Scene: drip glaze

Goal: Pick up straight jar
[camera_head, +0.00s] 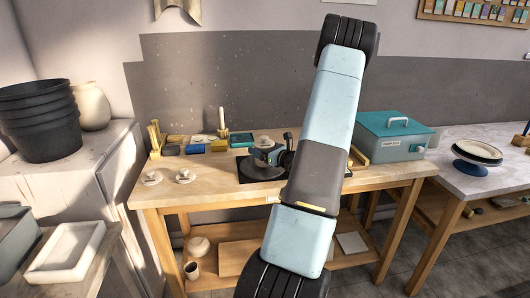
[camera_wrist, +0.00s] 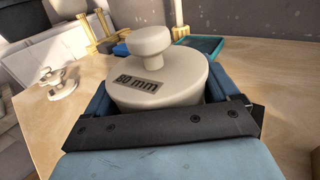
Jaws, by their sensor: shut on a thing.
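In the wrist view, a cream round piece with a mushroom-shaped knob and a dark label reading "80 mm" (camera_wrist: 160,83) stands between my jaws. It looks like the straight jar with a knobbed lid on top; its lower part is hidden by my gripper. My gripper (camera_wrist: 158,100) is shut on it, with one blue finger on each side. In the head view, my gripper (camera_head: 270,156) is low over the middle of the wooden workbench, at the dark mat (camera_head: 258,173). The jar's pale knob (camera_head: 264,141) shows there, small, with my arm close to its right.
Small trays (camera_head: 240,139) and wooden tools (camera_head: 155,139) stand behind. A teal box (camera_head: 392,145) stands right.

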